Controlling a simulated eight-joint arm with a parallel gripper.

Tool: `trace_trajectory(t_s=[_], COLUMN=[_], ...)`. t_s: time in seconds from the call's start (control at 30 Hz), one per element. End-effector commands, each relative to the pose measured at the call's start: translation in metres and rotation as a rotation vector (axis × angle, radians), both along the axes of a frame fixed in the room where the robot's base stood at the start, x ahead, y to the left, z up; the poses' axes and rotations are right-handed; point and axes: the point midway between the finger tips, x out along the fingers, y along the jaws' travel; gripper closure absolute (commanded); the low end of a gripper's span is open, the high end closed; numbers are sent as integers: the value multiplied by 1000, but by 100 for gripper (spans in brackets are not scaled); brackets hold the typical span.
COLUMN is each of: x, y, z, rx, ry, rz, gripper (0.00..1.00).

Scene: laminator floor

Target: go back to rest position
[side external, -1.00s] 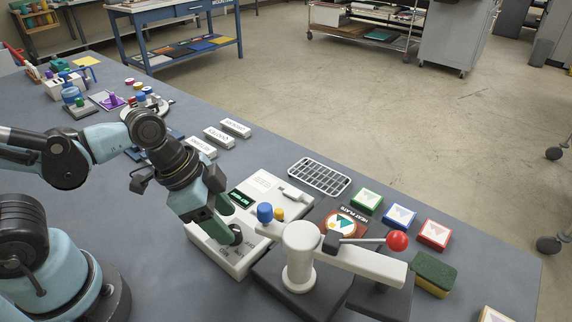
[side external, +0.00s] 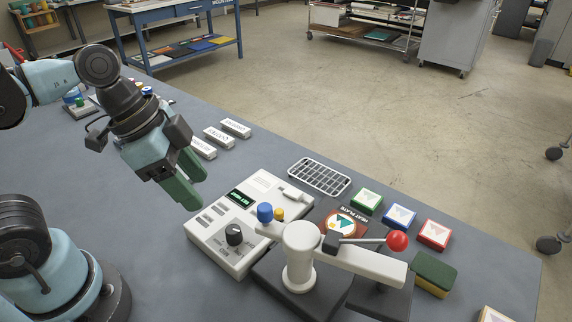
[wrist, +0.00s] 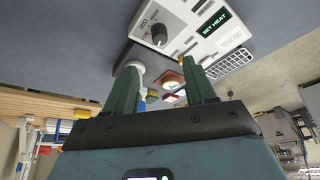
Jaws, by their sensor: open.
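My gripper (side external: 190,180) is in the air above the table, left of the white control box (side external: 248,222), apart from it. Its two green fingers are open with nothing held between them. In the wrist view my gripper (wrist: 165,88) shows its fingers spread, and the control box (wrist: 190,30) is beyond them, with its black knob (wrist: 159,33) and a display reading "SET HEAT". In the side view the knob (side external: 234,235) is uncovered.
The heat press (side external: 300,250) with its red-ball lever (side external: 397,241) stands right of the box. A grey rack (side external: 319,176), colored tiles (side external: 366,201) and a sponge block (side external: 434,270) lie beyond. White labelled blocks (side external: 219,137) lie behind my gripper.

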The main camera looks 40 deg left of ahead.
Motion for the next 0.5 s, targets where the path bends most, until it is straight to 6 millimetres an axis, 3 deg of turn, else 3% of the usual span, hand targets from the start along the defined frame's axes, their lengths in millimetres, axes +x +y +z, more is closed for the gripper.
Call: trace_trajectory(t_s=[0.5], x=[4], y=[5], z=[2], rx=[2], ry=[-9], rz=[43], gripper=[45])
